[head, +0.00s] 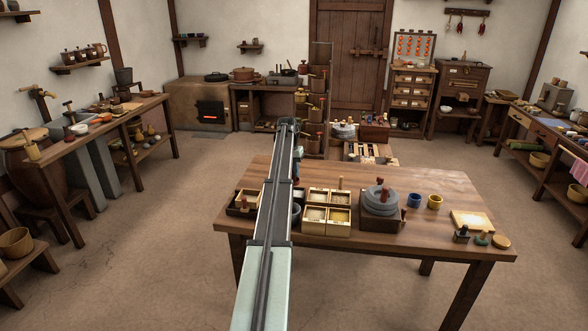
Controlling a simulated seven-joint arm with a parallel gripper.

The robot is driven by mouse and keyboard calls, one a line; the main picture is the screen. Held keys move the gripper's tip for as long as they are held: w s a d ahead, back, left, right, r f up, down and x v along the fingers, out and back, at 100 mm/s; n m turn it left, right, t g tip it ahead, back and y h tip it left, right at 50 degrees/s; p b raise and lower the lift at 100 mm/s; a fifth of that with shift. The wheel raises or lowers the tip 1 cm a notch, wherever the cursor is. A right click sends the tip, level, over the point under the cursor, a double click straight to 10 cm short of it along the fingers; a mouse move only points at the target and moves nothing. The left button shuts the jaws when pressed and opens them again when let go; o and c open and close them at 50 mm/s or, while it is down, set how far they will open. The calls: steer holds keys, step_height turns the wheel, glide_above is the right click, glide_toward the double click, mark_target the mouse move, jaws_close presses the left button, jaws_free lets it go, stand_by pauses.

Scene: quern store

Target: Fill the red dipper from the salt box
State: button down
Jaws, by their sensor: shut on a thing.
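My arm reaches across the table and hides what lies behind it. My gripper is not clearly visible; only dark parts show at the arm's far end. I cannot make out a red dipper. A pale wooden box with several compartments (327,235) stands on the table just right of my arm. Its compartments hold pale and yellowish contents. A thin upright handle rises behind it. A smaller dark wooden box (238,208) stands left of my arm, partly hidden by it. I cannot tell which of these is the salt box.
A grey stone quern (381,204) stands on the table (440,185). Small jars stand at the front right. The table's back right is clear. A stove (195,108) stands behind.

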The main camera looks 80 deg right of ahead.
steer(key=shift+f, duration=0.2)
steer(key=shift+f, duration=3.9)
steer(key=shift+d+r, duration=0.1)
steer(key=shift+r, duration=0.05)
steer(key=shift+r, duration=3.6)
